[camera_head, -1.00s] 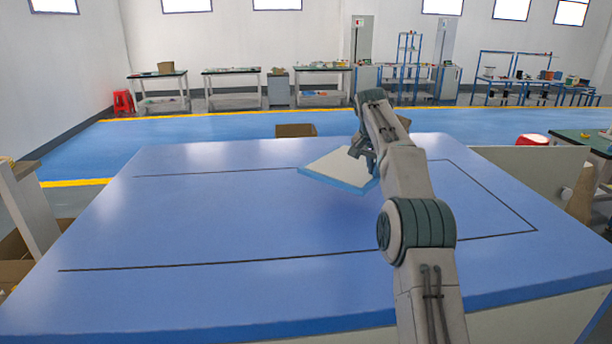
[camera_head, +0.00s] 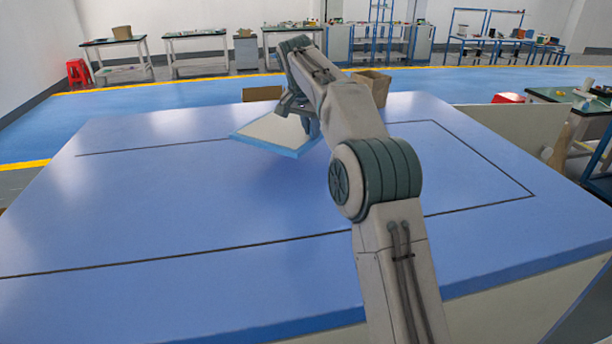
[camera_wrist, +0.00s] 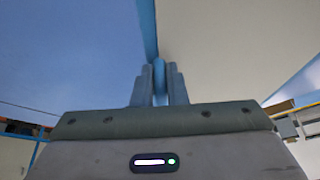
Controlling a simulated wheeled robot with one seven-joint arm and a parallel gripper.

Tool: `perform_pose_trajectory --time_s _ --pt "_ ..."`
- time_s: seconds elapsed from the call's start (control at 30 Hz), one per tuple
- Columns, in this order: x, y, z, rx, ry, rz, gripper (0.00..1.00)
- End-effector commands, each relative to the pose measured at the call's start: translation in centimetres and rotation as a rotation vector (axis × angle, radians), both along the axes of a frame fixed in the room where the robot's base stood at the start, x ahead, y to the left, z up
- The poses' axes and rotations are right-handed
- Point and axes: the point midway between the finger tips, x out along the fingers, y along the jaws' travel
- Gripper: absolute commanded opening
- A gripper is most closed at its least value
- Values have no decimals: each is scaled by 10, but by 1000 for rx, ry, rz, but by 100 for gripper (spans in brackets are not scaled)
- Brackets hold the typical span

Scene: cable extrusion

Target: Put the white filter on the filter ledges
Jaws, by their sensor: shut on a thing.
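The white filter (camera_head: 276,130) is a flat square panel with a white top face and a blue edge. In the head view it is held above the far part of the blue table (camera_head: 200,205), tilted a little. My gripper (camera_head: 296,108) is shut on its right rear side, partly hidden behind my arm. In the wrist view the two fingers of my gripper (camera_wrist: 160,85) pinch the blue edge of the filter, and its pale face (camera_wrist: 220,45) fills the upper right. I see no filter ledges in these frames.
Dark lines mark a large outline on the table, which is otherwise clear. Cardboard boxes (camera_head: 371,86) (camera_head: 262,94) stand beyond the far edge. A pale panel (camera_head: 513,131) stands at the right. Workbenches line the back wall.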

Motion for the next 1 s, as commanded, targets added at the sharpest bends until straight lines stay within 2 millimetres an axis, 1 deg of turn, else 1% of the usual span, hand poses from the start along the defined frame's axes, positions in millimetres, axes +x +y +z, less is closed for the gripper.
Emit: perform_pose_trajectory --time_s 0.03,0.4,0.53,0.63,0.77,0.9,1.0 --pt "-6 -1 -5 0 -2 -2 0" --pt "-48 9 -30 0 -1 -4 0" --pt "-61 13 -37 -1 -1 -4 0" --pt "-67 14 -41 0 -2 -6 0" --pt "-70 15 -47 0 0 -5 0" --pt "-70 14 -67 1 2 -7 0" --pt "-70 14 -79 0 0 -6 0"
